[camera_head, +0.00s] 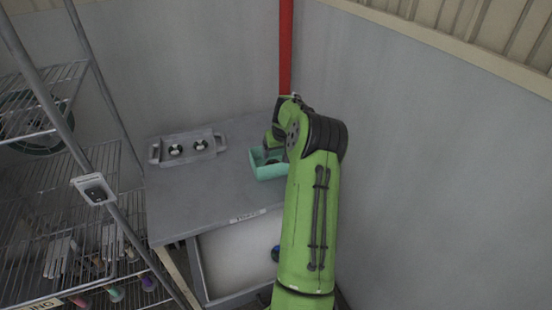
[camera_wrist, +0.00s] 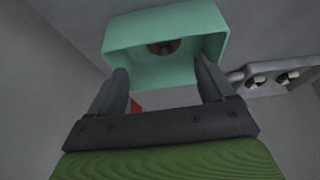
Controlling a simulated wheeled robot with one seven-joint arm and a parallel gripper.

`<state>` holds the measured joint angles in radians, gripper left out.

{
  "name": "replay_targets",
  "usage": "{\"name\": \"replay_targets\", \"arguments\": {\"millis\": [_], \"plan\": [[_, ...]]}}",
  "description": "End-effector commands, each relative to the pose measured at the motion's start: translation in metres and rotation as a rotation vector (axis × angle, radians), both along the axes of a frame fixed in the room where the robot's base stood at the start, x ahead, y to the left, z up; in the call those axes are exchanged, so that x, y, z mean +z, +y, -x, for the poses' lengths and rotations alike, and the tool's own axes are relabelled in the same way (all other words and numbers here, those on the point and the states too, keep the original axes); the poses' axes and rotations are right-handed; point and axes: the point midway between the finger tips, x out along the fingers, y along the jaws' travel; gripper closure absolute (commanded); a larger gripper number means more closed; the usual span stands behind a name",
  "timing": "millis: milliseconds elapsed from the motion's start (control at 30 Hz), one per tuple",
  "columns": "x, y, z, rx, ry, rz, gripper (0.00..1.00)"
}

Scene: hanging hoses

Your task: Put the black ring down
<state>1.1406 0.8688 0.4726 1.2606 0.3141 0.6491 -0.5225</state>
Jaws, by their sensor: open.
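A small dark round piece (camera_wrist: 163,47) with a reddish-brown middle lies inside the teal bin (camera_wrist: 165,77) in the wrist view. It may be the black ring, but it is too small and shaded to tell. My gripper (camera_wrist: 163,80) is open, with its two fingers apart at the near side of the bin and nothing seen between them. In the head view the teal bin (camera_head: 267,172) stands on the grey table (camera_head: 195,205), and my arm hides part of it. Some dark content shows inside it.
A wire shelf (camera_head: 60,190) is at left. A red post (camera_head: 286,45) stands behind. The table's left middle is clear.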

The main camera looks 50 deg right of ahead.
Motion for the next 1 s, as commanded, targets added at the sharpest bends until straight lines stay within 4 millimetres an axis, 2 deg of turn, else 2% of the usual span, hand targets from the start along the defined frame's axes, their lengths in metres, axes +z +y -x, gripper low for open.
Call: {"name": "replay_targets", "arguments": {"millis": [33,133,367,467,567,600,667,733,800,867,900,967,1000], "plan": [[0.012,0.003,0.004,0.000,0.000,0.003,0.18],[0.028,0.006,0.009,0.001,0.000,0.002,0.18],[0.036,0.009,0.012,0.001,0.001,0.000,0.18],[0.049,0.027,0.003,0.034,0.008,0.013,0.18],[0.087,0.083,-0.016,0.126,0.028,0.051,0.18],[0.106,0.115,-0.021,0.169,0.039,0.069,0.18],[0.131,0.164,-0.022,0.229,0.051,0.095,0.18],[0.157,0.221,-0.012,0.292,0.056,0.121,0.18],[0.178,0.275,0.009,0.348,0.049,0.142,0.18],[0.191,0.318,0.035,0.393,0.035,0.151,0.18],[0.196,0.344,0.055,0.421,0.021,0.152,0.18],[0.199,0.378,0.088,0.464,-0.004,0.142,0.18],[0.197,0.396,0.111,0.492,-0.023,0.130,0.18]]}}
